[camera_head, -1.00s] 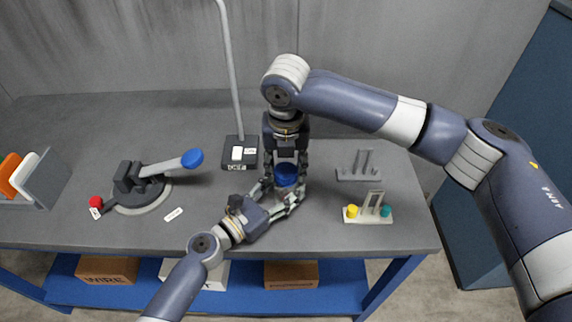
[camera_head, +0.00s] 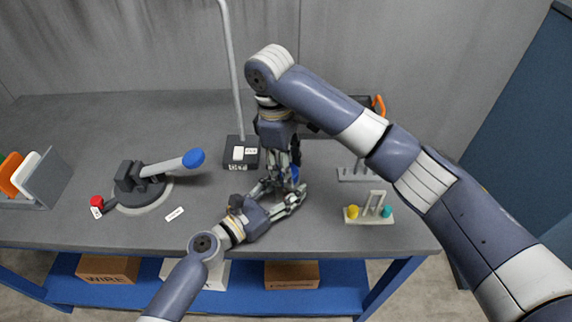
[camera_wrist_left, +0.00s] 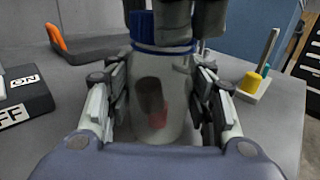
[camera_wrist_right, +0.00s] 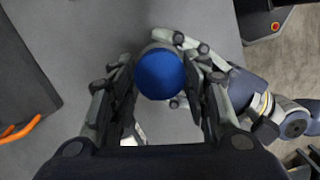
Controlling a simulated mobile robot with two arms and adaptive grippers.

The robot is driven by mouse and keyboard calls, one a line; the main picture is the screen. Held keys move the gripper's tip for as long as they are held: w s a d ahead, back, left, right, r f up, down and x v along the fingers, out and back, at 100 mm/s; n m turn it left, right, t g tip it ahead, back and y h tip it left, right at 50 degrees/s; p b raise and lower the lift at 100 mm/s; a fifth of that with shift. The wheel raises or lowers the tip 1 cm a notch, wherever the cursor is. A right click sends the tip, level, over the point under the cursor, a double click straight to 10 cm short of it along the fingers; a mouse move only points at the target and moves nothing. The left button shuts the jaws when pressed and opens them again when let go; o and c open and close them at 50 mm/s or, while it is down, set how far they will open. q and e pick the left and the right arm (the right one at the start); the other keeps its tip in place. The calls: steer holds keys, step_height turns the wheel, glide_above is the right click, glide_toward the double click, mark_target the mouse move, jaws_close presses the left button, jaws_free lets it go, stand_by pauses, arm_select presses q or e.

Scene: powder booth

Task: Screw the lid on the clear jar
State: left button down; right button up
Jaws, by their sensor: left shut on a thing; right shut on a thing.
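The clear jar (camera_wrist_left: 160,110) stands upright between the fingers of my left gripper (camera_wrist_left: 160,120), which is shut on it. Something reddish shows low inside the jar. The blue lid (camera_wrist_right: 160,74) sits at the jar's top, seen from above in the right wrist view. My right gripper (camera_wrist_right: 160,85) is shut on the lid from above. In the head view my right gripper (camera_head: 281,172) hides most of the jar and lid, and my left gripper (camera_head: 285,203) reaches in from the front. Whether the lid is fully seated cannot be told.
A black switch box (camera_head: 241,155) with a pole stands behind left. A blue-handled clamp (camera_head: 150,180) is further left. Peg stands (camera_head: 368,212) are at the right, one with yellow and teal pieces. An orange-handled item (camera_head: 378,106) lies at the back. The front-left table is mostly clear.

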steer(key=m, duration=0.7)
steer(key=shift+w+g+y, duration=0.1)
steer(key=shift+g+y, duration=0.2)
steer(key=shift+g, duration=0.1)
steer(key=m, duration=0.3)
steer(key=shift+d+m, duration=0.1)
steer(key=shift+m, duration=0.2)
steer(key=m, duration=0.4)
steer(key=shift+y, duration=0.4)
steer(key=o, duration=0.7)
steer(key=shift+c, duration=0.2)
steer(key=shift+r, duration=2.25)
steer(key=shift+c, duration=0.4)
